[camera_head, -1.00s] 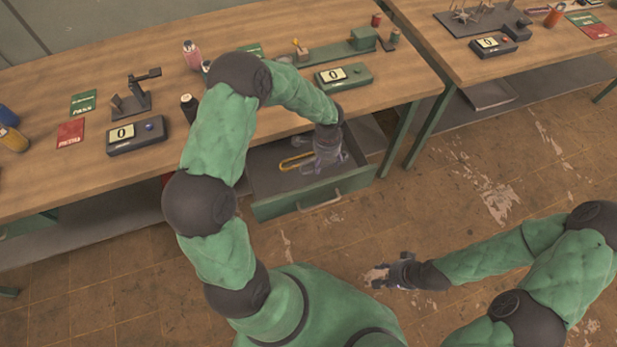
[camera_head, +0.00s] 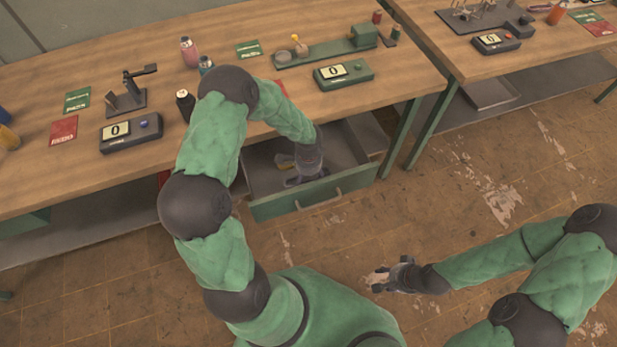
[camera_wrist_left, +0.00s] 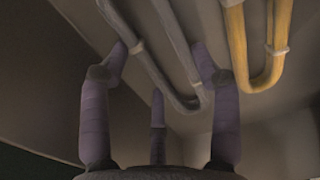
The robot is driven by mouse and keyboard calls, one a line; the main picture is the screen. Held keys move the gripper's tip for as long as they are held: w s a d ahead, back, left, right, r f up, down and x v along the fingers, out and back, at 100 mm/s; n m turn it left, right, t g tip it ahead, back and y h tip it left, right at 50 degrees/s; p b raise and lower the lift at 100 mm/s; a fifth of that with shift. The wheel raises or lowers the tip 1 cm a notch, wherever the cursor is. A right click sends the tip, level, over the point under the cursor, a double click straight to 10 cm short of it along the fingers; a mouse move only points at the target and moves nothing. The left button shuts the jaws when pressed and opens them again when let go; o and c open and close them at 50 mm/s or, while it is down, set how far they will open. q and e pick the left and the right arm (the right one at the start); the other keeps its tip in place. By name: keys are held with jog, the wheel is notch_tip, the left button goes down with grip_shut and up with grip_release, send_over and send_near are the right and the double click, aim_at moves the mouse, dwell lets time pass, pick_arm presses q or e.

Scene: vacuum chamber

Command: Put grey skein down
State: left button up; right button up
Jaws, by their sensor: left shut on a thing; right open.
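My left gripper (camera_head: 303,172) is down inside the open green drawer (camera_head: 272,207) under the workbench. It is shut on the grey skein (camera_wrist_left: 148,65), a U-shaped grey loop with a binding band, which lies between the fingers in the left wrist view. In the head view the grey skein is hard to make out beside the gripper. A yellow skein (camera_wrist_left: 277,60) lies to the right of the grey one in the wrist view, apart from the fingers. My right gripper (camera_head: 388,278) is open and empty over the floor.
The workbench (camera_head: 230,90) above carries a green device with a display (camera_head: 343,74), a black display box (camera_head: 131,132), bottles and cards. The drawer's right part is clear. A second bench (camera_head: 470,67) stands to the right.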

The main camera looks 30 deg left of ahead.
pick_arm(q)
jog(key=o, duration=0.5)
jog(key=shift+f, duration=0.15)
jog(key=shift+c, duration=0.2)
jog(key=o, duration=0.4)
jog(key=shift+r, duration=0.2)
jog(key=shift+r, duration=0.35)
notch_tip(320, 180, up, 11)
jog(key=p, duration=0.4)
jog(key=shift+r, duration=0.2)
